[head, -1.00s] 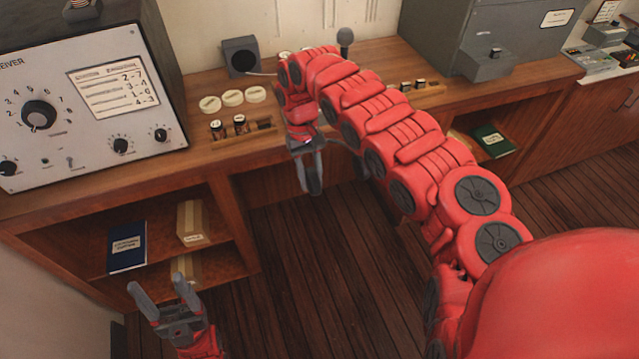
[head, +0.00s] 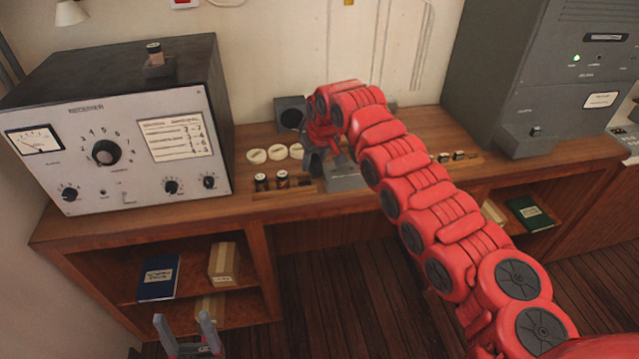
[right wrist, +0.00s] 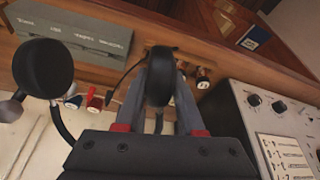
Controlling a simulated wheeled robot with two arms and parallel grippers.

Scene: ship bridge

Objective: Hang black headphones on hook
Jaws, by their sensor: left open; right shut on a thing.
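My right gripper (right wrist: 160,85) is shut on the black headphones. In the right wrist view one dark ear cup (right wrist: 160,75) shows between the fingers, and another round black cup (right wrist: 43,68) hangs to the left on a curved band. The rest of the band is hidden behind the gripper body. In the head view my right gripper (head: 316,162) is above the desk, partly covered by my own arm, and the headphones are hard to make out. My left gripper (head: 184,322) is open and empty, low in front of the shelves. I cannot make out a hook.
The receiver (head: 120,135) stands left on the wooden desk (head: 205,218). Round white discs (head: 275,153), a rack of dark cylinders (head: 283,183), a small speaker (head: 291,113) and a flat grey box (head: 345,178) are near the right gripper. A grey cabinet (head: 540,80) stands right.

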